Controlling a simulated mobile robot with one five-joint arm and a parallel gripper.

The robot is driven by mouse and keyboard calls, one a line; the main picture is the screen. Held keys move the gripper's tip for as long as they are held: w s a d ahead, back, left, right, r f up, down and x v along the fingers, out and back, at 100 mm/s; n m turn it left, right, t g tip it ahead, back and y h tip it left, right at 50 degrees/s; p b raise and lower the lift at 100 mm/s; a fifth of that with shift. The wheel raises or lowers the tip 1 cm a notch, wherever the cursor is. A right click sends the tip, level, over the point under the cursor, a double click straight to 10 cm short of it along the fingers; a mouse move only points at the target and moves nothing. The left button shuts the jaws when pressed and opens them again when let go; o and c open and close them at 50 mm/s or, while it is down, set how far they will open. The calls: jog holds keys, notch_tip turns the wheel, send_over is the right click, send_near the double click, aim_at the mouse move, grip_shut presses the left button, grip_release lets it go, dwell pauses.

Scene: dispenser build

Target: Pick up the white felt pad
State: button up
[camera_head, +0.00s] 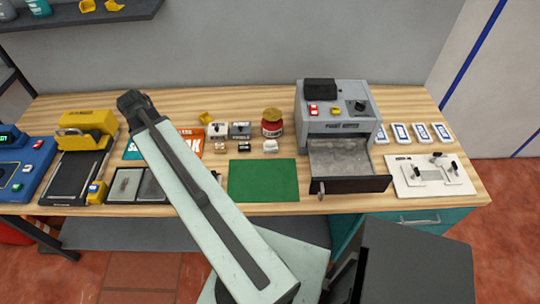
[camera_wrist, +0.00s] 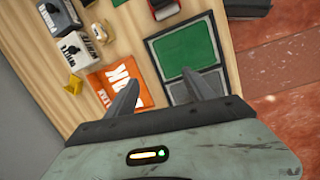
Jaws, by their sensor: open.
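I cannot pick out the white felt pad for certain. A small white piece (camera_head: 270,146) lies near the red jar, behind the green mat, but it is too small to tell whether it is the pad. My gripper (camera_wrist: 160,78) shows in the wrist view with its two fingers spread and nothing between them. It is over the area by the orange sheet (camera_wrist: 126,86) and a dark two-part tray (camera_wrist: 164,75). In the head view my arm link hides part of the orange sheet and tray, and the fingers cannot be made out.
The green mat (camera_head: 263,181) lies clear in the middle. A grey machine (camera_head: 337,127) with a drawer pulled out stands right of it. A red jar (camera_head: 272,126) and small boxes (camera_head: 240,130) stand behind. A yellow-topped black device (camera_head: 86,132) is at left, a white fixture plate (camera_head: 425,187) at right.

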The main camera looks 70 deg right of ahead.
jog(key=s+d+f+n+g+b, duration=0.1)
jog(key=s+d+f+g+b, duration=0.2)
jog(key=s+d, duration=1.05)
jog(key=n+b, duration=0.1)
jog(key=b, duration=0.1)
send_over(270, 141)
jog(key=w+a, duration=0.2)
jog(key=w, duration=0.1)
notch_tip(270, 141, down, 2)
jog(key=b+x, duration=0.2)
jog(key=shift+s+d+f, duration=0.1)
jog(key=shift+s+f, duration=0.05)
jog(key=shift+f, duration=0.15)
jog(key=b+x, duration=0.1)
jog(key=x, duration=0.1)
jog(key=b+x, duration=0.4)
jog(key=shift+s+d+r, duration=0.1)
jog(key=shift+d+r, duration=0.05)
jog(key=shift+d, duration=0.1)
jog(key=shift+r, duration=0.2)
grip_shut()
